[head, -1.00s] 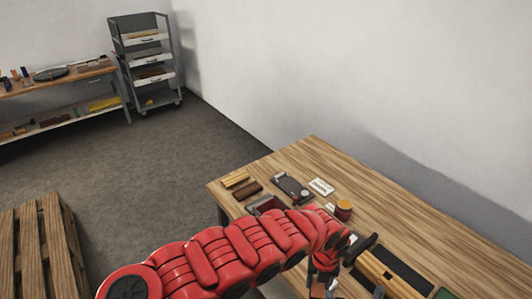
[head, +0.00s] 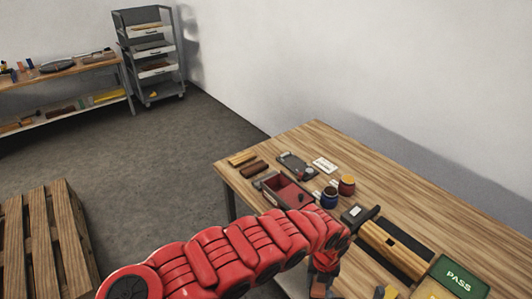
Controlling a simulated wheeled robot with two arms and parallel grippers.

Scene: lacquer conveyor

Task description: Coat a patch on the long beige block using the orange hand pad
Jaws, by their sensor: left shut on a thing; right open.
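The long beige block (head: 395,245) lies on a dark mat (head: 422,258) near the right of the table in the head view. A black bar-like part (head: 366,217) crosses its far left end. My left gripper (head: 322,287) is at the bottom edge of the view, left of the block and apart from it. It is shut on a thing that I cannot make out. I cannot clearly see the orange hand pad.
A green PASS plate (head: 460,277) lies right of the block. A white card (head: 324,165) lies further back. The table's far right is bare.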

